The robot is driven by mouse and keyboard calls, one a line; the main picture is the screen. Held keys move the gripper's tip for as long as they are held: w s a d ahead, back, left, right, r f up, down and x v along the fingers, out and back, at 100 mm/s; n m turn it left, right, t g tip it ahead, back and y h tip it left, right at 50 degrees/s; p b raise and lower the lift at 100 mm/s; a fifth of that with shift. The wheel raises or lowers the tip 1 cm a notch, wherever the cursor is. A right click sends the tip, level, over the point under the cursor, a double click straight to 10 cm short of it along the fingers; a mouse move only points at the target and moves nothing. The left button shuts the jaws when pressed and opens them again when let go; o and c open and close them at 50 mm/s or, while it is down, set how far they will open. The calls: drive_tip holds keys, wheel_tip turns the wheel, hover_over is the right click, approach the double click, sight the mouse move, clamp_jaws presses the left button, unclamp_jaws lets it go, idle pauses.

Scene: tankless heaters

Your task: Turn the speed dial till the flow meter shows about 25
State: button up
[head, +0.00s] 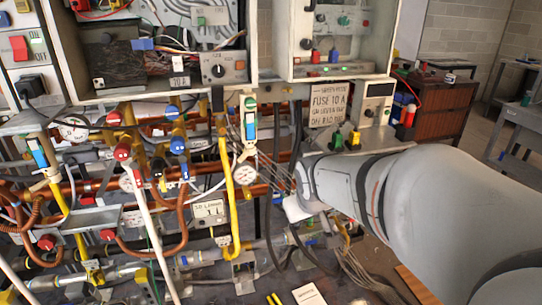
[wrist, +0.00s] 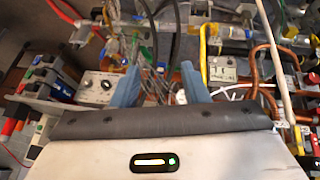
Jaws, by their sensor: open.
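In the wrist view, my gripper (wrist: 160,88) is open, its two blue fingers apart with nothing held between them. Cables and pipes show beyond the gap. In the head view my arm reaches in from the right, and the fingers cannot be made out. A dark round dial (head: 218,71) sits on a grey panel in the upper cabinet, apart from my arm; I cannot tell if it is the speed dial. A small box labelled like a flow meter (head: 209,211) is mounted among the pipes; its reading is too small to tell. It seems to show in the wrist view too (wrist: 222,68).
A round gauge (head: 245,173) hangs near a yellow pipe (head: 229,190). Copper pipes, valve levers and loose cables crowd the area. A sign (head: 328,104) stands at the right.

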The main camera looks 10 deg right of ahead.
drive_tip(key=o, duration=0.4)
drive_tip(key=w+d+f+n+t+b, duration=0.1)
drive_tip(key=w+d+f+t+b, duration=0.1)
drive_tip(key=w+d, duration=0.2)
drive_tip(key=w+d+f+n+t+h+b, duration=0.1)
drive_tip(key=w+d+f+n+t+b, duration=0.1)
drive_tip(key=w+d, duration=0.3)
drive_tip(key=w+d+f+n+t+b, duration=0.1)
drive_tip(key=w+d, duration=0.4)
drive_tip(key=w, duration=0.6)
drive_tip(key=shift+w+d+f+n+t+b, duration=0.15)
drive_tip(key=shift+d+f+n+t+b, duration=0.15)
drive_tip(key=shift+f+t+b, duration=0.3)
drive_tip(key=shift+c, duration=0.2)
drive_tip(key=w+d+f+n+t+y+b, duration=0.3)
drive_tip(key=w+d+f+n+t+b, duration=0.4)
drive_tip(key=d+f, duration=0.35)
drive_tip(key=w+g+p, duration=0.1)
drive_tip(key=w, duration=0.8)
drive_tip(key=shift+r, duration=0.15)
drive_tip(key=c, duration=1)
